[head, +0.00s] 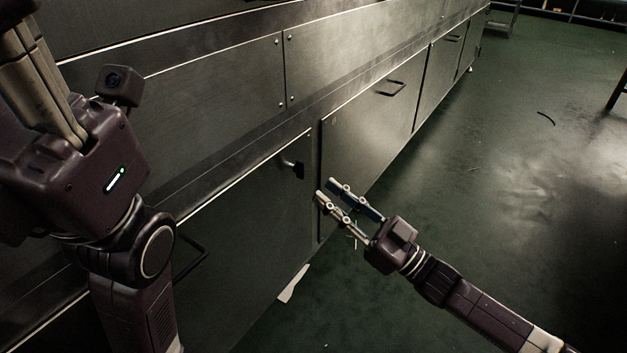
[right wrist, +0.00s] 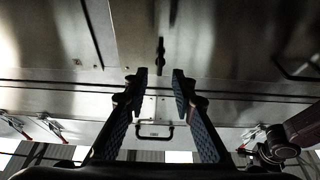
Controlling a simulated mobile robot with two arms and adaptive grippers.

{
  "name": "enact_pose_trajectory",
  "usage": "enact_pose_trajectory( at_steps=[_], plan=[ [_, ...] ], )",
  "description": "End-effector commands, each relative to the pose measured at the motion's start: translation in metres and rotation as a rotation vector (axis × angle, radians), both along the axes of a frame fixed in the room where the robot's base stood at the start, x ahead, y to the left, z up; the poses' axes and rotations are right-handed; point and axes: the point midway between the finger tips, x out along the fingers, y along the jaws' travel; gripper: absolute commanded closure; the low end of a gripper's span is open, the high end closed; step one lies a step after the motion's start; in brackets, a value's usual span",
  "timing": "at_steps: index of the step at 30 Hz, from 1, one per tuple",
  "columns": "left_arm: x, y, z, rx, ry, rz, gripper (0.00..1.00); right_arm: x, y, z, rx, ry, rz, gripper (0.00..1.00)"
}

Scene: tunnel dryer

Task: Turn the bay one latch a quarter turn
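A small dark latch (head: 292,168) sticks out near the upper right corner of a dark metal door panel (head: 250,215). I take it as the bay one latch; no bay number is readable. In the right wrist view the latch (right wrist: 161,55) looks upright, just beyond and between the fingertips. My right gripper (head: 326,189) is open and empty, pointing at the panel, a little right of and below the latch, with a gap between them. My left gripper's body (head: 80,165) is close at the far left; its fingertips are cut off by the frame edge.
A black bar handle (head: 190,255) is low on the same panel. A neighbouring panel to the right has another handle (head: 390,88). A pale scrap (head: 293,284) lies at the cabinet's foot. The green floor (head: 500,190) on the right is mostly clear, with a dark strip (head: 546,118) on it.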

Motion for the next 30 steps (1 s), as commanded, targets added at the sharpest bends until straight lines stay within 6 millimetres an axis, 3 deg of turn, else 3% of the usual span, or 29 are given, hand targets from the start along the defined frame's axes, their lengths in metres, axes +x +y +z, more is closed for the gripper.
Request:
enact_pose_trajectory(
  at_steps=[3, 9, 25, 28, 30],
  plan=[
    [0.0, 0.0, 0.0, 0.0, -0.001, 0.0, 0.6, -0.013, -0.019, -0.011, -0.003, 0.003, -0.001, 0.76],
    [0.0, 0.0, 0.0, 0.0, -0.001, 0.0, 0.6, -0.026, -0.035, -0.019, -0.001, 0.001, 0.0, 0.76],
    [0.0, 0.0, 0.0, 0.0, -0.001, -0.001, 0.6, -0.028, -0.039, -0.02, 0.001, -0.001, 0.001, 0.76],
    [0.003, -0.003, 0.002, 0.006, 0.006, -0.001, 0.6, -0.027, -0.04, -0.012, -0.016, -0.026, -0.002, 0.76],
    [0.014, -0.01, 0.005, 0.027, 0.024, -0.002, 0.6, -0.023, -0.043, 0.007, -0.066, -0.101, -0.01, 0.76]
  ],
)
